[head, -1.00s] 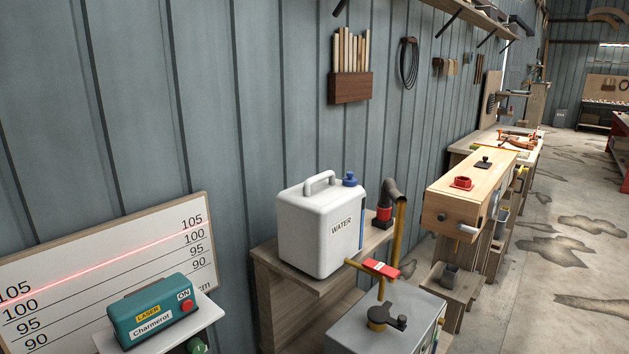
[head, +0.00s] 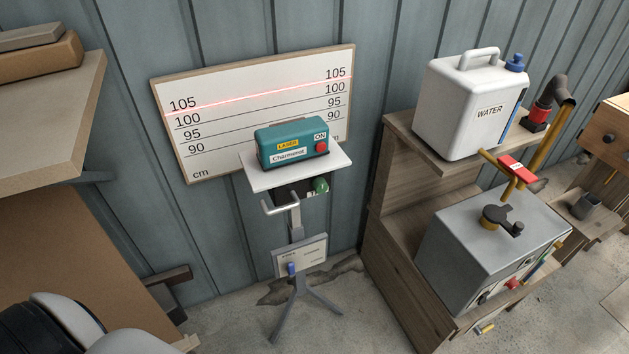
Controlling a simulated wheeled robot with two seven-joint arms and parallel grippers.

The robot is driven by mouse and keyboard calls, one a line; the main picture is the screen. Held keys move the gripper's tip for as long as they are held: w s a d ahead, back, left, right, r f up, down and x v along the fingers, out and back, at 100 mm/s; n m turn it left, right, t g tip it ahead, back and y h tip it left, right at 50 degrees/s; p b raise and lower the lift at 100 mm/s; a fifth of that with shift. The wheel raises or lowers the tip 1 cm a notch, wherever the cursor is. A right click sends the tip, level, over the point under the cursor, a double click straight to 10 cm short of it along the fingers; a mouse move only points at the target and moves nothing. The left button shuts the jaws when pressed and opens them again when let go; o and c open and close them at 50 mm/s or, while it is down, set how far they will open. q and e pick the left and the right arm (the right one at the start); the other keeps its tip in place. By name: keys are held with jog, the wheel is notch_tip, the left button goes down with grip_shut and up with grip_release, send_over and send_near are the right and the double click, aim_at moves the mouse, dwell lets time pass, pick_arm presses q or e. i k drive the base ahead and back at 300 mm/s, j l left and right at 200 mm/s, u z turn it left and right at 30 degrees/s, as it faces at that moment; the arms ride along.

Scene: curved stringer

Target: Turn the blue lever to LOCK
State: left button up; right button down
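A small blue lever (head: 291,269) stands at the left part of a light grey plate (head: 312,255) on the column of a tripod stand, in the lower middle of the head view. The plate carries small dark lettering, too small to read, so I cannot tell which mark the lever points to. The stand's top plate (head: 260,182) bears a teal laser box (head: 288,146) with a red button. A bent grey crank handle (head: 280,207) and a green knob (head: 321,185) show below that top plate. Neither of my grippers is in view.
A white board with height marks (head: 215,138) and a red laser line leans behind the stand. A wooden bench (head: 385,200) with a water can (head: 465,105) and a grey machine box (head: 465,245) stands right. A wooden table (head: 60,95) is left. Floor before the stand is clear.

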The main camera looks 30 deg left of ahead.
aim_at(291, 270)
jog(key=u, duration=1.05)
